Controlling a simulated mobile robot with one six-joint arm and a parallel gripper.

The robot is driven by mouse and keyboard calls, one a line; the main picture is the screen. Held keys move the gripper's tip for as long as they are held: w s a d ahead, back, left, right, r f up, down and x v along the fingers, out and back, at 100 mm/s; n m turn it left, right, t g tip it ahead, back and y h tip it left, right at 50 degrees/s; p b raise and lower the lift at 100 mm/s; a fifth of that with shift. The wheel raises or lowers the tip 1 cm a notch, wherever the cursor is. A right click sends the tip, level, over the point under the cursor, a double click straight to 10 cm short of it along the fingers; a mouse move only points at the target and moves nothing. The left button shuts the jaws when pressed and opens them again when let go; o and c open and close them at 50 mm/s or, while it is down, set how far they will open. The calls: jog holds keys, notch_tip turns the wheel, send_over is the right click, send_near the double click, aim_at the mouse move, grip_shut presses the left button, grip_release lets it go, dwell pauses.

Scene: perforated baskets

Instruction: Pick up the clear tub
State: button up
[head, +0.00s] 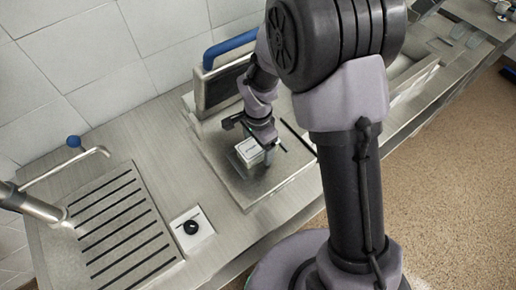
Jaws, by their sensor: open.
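A small pale tub (250,152) with dark marks on its side stands on the flat metal plate of the counter. It looks whitish, and I cannot tell whether it is clear. My gripper (259,146) is over and right beside the tub, pointing down. Its jaws are open. The arm and gripper hide part of the tub's right side, and I cannot tell whether a finger touches it.
A raised metal lid with a blue handle (231,48) stands behind the gripper. A slotted drainer (120,225), a white square with a black knob (191,227) and a tap (38,206) are at the left.

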grip_shut()
